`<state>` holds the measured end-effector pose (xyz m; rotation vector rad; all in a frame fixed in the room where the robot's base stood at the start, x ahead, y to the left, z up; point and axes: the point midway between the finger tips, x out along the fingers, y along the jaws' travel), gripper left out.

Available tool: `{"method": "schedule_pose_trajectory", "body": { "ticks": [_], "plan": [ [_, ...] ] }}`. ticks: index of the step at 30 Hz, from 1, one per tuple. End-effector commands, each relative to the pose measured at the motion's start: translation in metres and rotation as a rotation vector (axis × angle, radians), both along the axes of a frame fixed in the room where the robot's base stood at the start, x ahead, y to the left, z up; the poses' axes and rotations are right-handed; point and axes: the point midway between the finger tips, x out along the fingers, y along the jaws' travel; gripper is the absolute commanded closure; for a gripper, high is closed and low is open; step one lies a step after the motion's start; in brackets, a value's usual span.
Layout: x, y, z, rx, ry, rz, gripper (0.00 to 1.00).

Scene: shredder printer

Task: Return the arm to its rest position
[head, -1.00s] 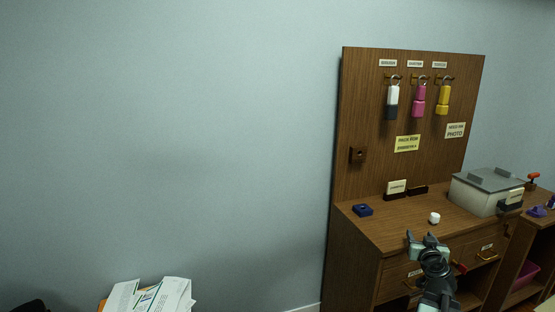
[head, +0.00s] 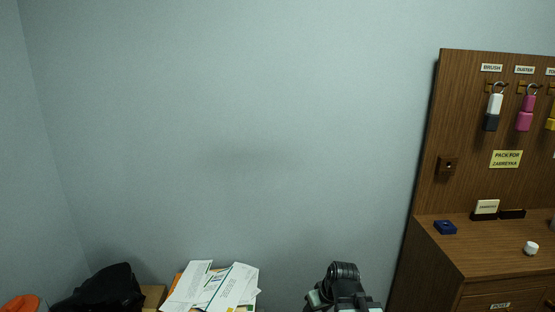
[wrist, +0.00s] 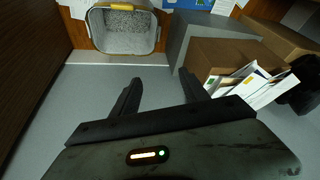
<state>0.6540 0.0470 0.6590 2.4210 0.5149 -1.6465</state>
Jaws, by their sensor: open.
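My arm (head: 343,290) shows at the bottom of the head view, right of centre, folded low in front of the wall. Its fingertips are not visible there. In the wrist view my gripper (wrist: 163,90) has its two dark fingers spread apart with nothing between them. It hangs above bare grey floor.
Papers (head: 215,288) and a black bag (head: 103,290) lie at the lower left. In the wrist view, a bin of shreds (wrist: 125,38), a grey box (wrist: 203,40) and a brown carton (wrist: 225,58) stand ahead.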

Motion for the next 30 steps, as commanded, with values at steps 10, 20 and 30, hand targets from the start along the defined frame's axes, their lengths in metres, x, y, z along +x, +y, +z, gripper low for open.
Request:
{"method": "schedule_pose_trajectory", "body": {
  "ticks": [10,20,30],
  "plan": [
    [-0.081,-0.046,0.027,-0.131,0.375,-0.369,0.47],
    [-0.080,-0.046,0.143,-0.129,0.372,-0.367,0.47],
    [-0.080,-0.046,0.206,-0.128,0.371,-0.366,0.47]
  ]
}}
